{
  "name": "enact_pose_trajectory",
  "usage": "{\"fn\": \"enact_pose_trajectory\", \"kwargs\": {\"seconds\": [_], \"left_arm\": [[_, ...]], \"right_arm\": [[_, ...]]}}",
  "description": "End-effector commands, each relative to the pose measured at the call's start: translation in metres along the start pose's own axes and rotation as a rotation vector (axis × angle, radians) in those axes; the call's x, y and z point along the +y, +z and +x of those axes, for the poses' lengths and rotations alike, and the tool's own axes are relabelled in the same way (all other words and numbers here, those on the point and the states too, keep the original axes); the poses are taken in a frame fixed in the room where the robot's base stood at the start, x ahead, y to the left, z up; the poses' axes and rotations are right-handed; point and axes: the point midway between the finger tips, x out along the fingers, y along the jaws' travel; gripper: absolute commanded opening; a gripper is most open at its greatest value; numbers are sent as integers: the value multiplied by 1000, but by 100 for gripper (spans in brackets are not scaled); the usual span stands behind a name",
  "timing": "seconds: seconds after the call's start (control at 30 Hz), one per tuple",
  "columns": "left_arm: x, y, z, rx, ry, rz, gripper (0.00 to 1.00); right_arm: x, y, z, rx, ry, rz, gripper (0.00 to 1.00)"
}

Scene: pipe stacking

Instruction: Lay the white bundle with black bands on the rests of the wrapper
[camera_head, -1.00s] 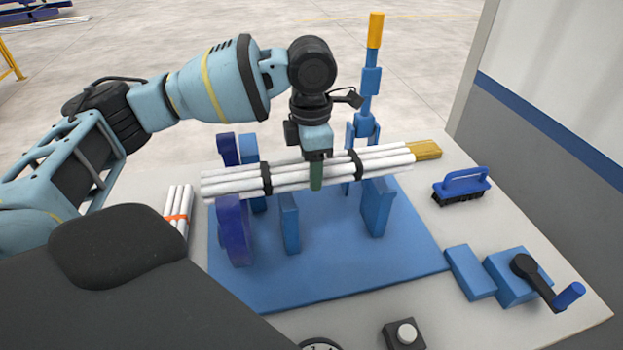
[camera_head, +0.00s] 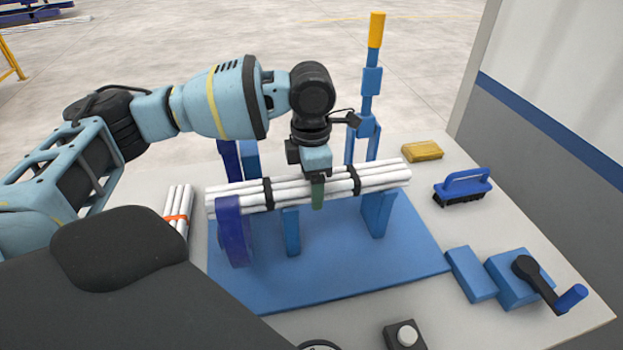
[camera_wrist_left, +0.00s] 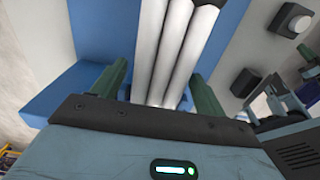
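The white bundle with black bands (camera_head: 285,190) lies level across the wrapper. Its left part passes behind the dark blue upright (camera_head: 232,230). It runs over the blue rests, one near the middle (camera_head: 291,232) and one at the right (camera_head: 378,214). It is at the height of their tops; I cannot tell whether it touches them. My left gripper (camera_head: 317,193) points down between the two bands, shut on the bundle. The left wrist view shows its green fingers (camera_wrist_left: 160,85) on both sides of the white pipes (camera_wrist_left: 172,50). My right gripper is not in view.
A smaller white bundle with an orange band (camera_head: 179,213) lies at the left. A yellow block (camera_head: 422,150), a blue brush (camera_head: 462,188) and a crank (camera_head: 540,282) are at the right. A tall blue post with a yellow top (camera_head: 371,80) stands behind the bundle.

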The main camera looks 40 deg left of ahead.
Motion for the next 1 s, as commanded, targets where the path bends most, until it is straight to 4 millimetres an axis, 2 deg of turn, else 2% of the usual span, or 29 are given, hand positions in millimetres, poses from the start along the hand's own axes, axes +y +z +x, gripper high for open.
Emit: {"fn": "enact_pose_trajectory", "kwargs": {"seconds": [0.3, 0.47, 0.8, 1.0], "left_arm": [[0, 0, -1, -1, 0, 0, 78], [0, 1, -13, -4, 2, 0, 78], [0, 1, -78, -4, 1, 0, 78], [0, 1, -109, -2, 0, 0, 78]], "right_arm": [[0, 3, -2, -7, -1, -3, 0], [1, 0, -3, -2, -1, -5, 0], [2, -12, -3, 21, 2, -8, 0], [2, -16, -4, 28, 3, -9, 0]]}}
